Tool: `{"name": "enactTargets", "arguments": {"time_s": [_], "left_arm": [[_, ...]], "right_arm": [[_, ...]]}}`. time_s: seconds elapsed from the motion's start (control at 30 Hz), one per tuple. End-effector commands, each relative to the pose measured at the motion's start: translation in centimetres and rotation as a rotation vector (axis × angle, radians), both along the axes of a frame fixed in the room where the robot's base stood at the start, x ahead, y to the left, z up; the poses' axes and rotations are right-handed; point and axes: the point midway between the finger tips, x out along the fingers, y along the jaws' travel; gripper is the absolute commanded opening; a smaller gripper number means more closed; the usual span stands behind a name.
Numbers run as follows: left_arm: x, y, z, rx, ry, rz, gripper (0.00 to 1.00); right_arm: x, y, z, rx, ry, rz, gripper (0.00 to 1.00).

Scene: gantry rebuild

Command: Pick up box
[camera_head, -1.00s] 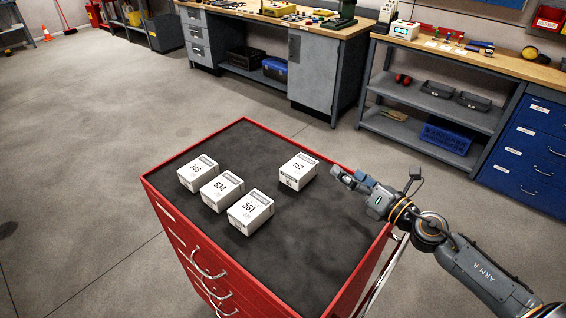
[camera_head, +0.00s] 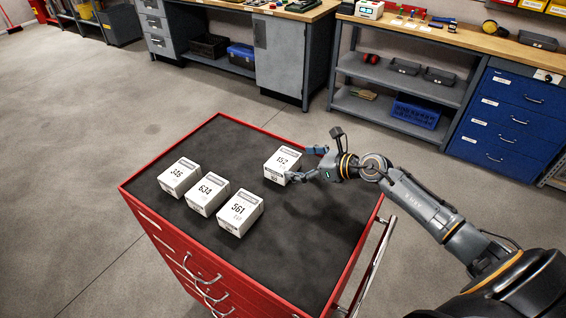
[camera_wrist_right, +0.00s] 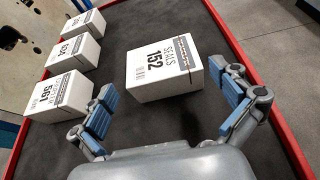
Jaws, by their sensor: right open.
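A white box labelled 152 (camera_head: 281,163) stands on the dark top of the red tool cart (camera_head: 128,196). My right gripper (camera_head: 303,164) is open at its right side in the head view. In the right wrist view the same box (camera_wrist_right: 163,72) sits just ahead of my open right gripper (camera_wrist_right: 170,106), between the lines of its two blue-padded fingers. Three more white boxes stand in a row to the left: box 346 (camera_head: 180,177), box 634 (camera_head: 208,194) and box 561 (camera_head: 238,213). They also show at the left of the wrist view. My left gripper is not in view.
The cart top is bare in front of and behind the boxes, with a raised red rim. A handle bar (camera_head: 374,268) runs along its right side. Workbenches (camera_head: 420,80) and a blue drawer cabinet (camera_head: 510,125) stand behind, across open floor.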

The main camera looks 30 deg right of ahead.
Motion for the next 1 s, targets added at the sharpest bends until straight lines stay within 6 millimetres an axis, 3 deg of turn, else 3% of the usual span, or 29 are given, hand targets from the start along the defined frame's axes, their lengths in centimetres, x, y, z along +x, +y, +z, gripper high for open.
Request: {"name": "enactTargets", "arguments": {"time_s": [0.2, 0.53, 0.87, 1.0], "left_arm": [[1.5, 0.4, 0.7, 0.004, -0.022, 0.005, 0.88], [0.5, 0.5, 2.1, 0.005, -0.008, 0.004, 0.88], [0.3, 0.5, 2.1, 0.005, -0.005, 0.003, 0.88], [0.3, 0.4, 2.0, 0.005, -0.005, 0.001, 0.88]], "right_arm": [[1.0, 0.6, -0.3, 0.002, 0.001, 0.000, 1.00], [4.3, 2.4, -2.0, 0.003, -0.001, -0.001, 1.00], [4.7, 2.6, -2.4, -0.001, 0.001, 0.001, 1.00], [4.7, 2.6, -2.4, 0.000, 0.001, 0.001, 0.71]]}}
